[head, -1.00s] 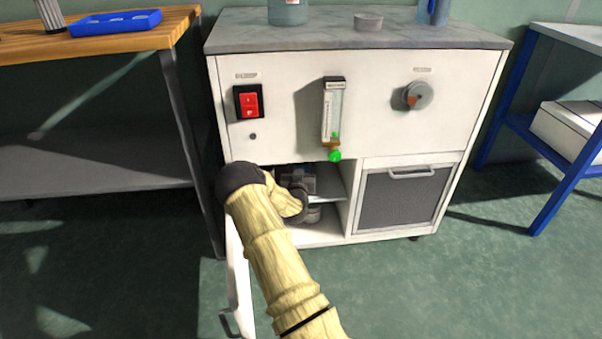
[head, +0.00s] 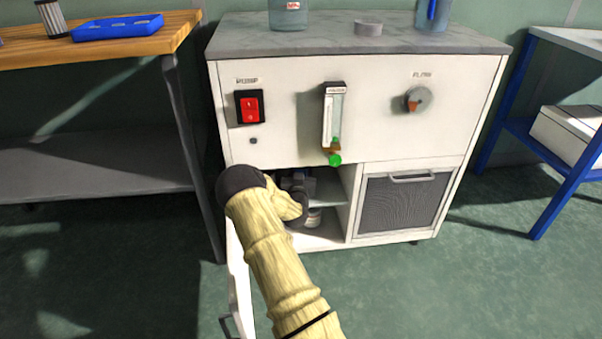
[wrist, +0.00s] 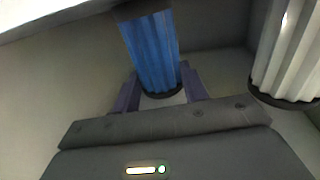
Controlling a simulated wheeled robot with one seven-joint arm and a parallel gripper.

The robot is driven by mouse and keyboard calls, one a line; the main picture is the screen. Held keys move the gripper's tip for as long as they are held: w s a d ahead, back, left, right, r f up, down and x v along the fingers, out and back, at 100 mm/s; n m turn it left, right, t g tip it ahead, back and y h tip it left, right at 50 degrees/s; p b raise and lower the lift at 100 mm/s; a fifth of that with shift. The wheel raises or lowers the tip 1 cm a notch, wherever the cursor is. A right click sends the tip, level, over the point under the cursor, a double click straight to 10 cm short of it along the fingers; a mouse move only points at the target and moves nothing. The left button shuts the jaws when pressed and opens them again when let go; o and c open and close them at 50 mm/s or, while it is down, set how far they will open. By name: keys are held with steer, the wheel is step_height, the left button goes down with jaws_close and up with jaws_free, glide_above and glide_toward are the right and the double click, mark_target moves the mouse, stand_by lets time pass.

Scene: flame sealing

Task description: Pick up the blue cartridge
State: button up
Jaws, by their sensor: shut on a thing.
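The blue cartridge (wrist: 152,52) is a ribbed blue cylinder with a dark end rim, and it shows in the wrist view. My gripper (wrist: 160,88) is shut on it, with one finger on each side near its dark-rimmed end. In the head view, my gripper (head: 298,186) is inside the open lower left compartment of the white cabinet (head: 290,140), below the switch panel. There the blue cartridge is hidden by my arm and the cabinet front. I cannot tell whether the cartridge touches a surface.
A white ribbed cartridge (wrist: 288,52) stands close to the right of the blue one. A shelf (head: 328,190) and side walls bound the compartment. The cabinet door (head: 238,285) hangs open at lower left. A mesh panel (head: 400,205) closes the right side.

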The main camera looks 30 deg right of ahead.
step_height(320, 180, up, 3)
steer(key=shift+r+p, duration=0.1)
steer(key=shift+p, duration=1.05)
steer(key=p+v, duration=0.7)
steer(key=v, duration=1.1)
steer(key=shift+p, duration=0.35)
